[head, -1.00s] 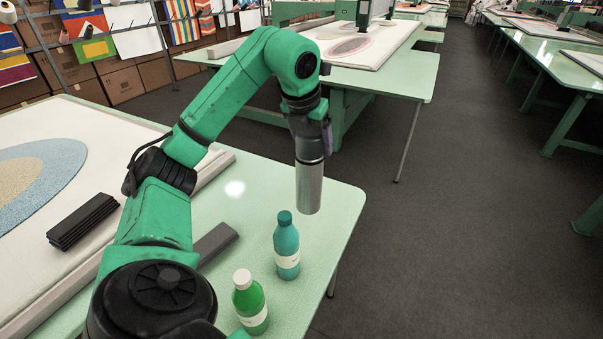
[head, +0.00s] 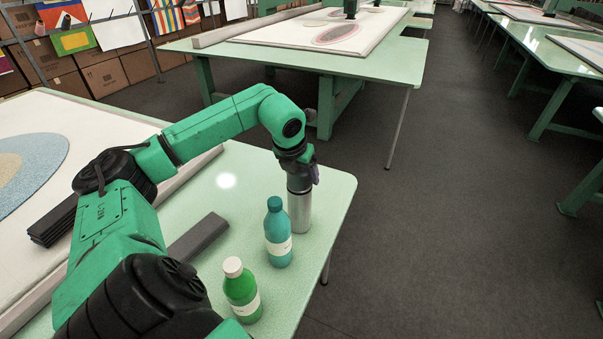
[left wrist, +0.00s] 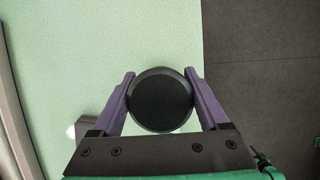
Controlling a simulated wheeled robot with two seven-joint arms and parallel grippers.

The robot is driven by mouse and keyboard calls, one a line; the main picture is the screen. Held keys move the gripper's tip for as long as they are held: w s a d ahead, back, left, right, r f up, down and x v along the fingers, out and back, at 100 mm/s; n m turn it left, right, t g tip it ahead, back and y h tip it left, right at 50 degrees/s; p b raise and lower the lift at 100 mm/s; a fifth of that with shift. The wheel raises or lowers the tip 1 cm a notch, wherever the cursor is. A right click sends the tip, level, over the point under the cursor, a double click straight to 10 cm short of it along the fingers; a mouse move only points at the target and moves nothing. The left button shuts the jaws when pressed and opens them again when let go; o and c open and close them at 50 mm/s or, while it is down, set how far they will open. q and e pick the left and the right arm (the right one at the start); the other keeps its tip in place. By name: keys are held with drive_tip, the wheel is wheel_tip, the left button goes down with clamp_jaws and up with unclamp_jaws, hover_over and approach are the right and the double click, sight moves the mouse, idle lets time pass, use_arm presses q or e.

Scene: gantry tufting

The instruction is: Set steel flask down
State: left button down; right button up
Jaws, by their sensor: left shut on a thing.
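The steel flask (head: 300,212) is a silver cylinder, upright near the right edge of the pale green table (head: 335,190) in the head view. Its base is at or just above the tabletop; I cannot tell whether it touches. My left gripper (head: 302,177) is shut on the upper part of the flask from above. In the left wrist view the flask's round black top (left wrist: 161,99) sits between the two purple fingers of the left gripper (left wrist: 160,74). My right gripper is not in view.
A teal bottle (head: 277,235) stands close to the left of the flask. A green bottle with a white cap (head: 241,292) stands nearer. A dark grey bar (head: 198,237) lies farther left, by a white board (head: 95,132). Dark floor (head: 440,230) lies beyond the table's right edge.

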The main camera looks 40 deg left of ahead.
use_arm(q)
drive_tip(key=shift+f, duration=0.1)
unclamp_jaws()
drive_tip(key=shift+r, duration=0.2)
drive_tip(key=shift+s+r, duration=0.1)
drive_tip(key=shift+r, duration=0.2)
drive_tip(key=v, duration=1.1)
drive_tip(key=shift+r, duration=0.2)
drive_tip(key=shift+d+f, duration=0.1)
